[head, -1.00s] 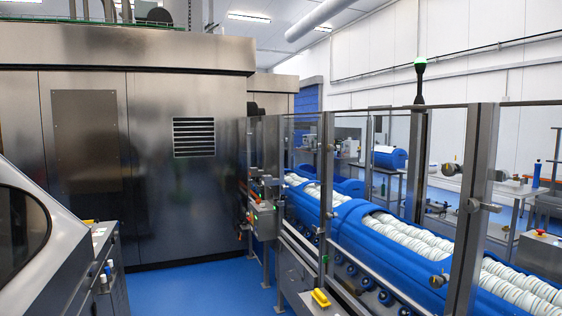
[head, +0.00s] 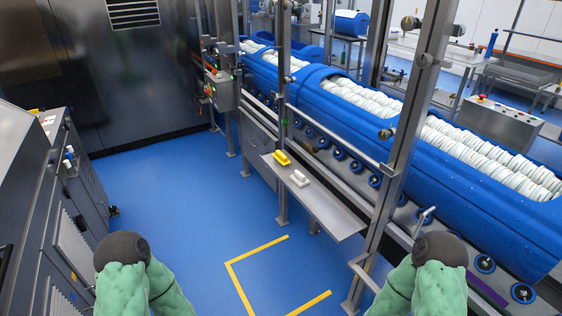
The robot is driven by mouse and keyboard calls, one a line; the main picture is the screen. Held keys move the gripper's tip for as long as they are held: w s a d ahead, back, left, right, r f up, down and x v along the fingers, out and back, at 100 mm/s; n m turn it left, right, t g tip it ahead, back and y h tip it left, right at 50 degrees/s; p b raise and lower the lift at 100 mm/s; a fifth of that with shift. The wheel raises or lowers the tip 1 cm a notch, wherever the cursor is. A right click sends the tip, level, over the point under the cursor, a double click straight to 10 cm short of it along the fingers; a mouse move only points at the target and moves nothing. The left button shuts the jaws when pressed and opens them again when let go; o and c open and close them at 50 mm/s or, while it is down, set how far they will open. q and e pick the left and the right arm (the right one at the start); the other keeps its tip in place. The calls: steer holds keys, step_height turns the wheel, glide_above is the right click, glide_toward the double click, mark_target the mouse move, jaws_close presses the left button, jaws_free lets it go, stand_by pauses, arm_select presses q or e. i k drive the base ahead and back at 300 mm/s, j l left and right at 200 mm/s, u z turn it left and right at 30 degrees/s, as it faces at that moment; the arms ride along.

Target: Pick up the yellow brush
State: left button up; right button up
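The yellow brush (head: 281,158) lies at the far left end of a narrow metal shelf (head: 325,208) on the front of the conveyor line. A white brush (head: 299,178) lies right beside it, nearer to me. My two green-sleeved arms show at the bottom of the head view, one at the left and one at the right. Both are well short of the shelf. Neither gripper's fingers can be seen.
A blue conveyor (head: 400,125) with stacked white items runs behind metal posts and glass guards. A control box (head: 220,90) stands left of the shelf. Grey machines (head: 60,170) line the left side. The blue floor (head: 190,190) between is clear, with yellow tape marks (head: 240,285).

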mark_target(279, 157)
steer(key=i+j, duration=0.15)
steer(key=i, duration=0.3)
steer(key=i+j+u, duration=0.1)
steer(key=i, duration=0.4)
steer(key=j, duration=0.1)
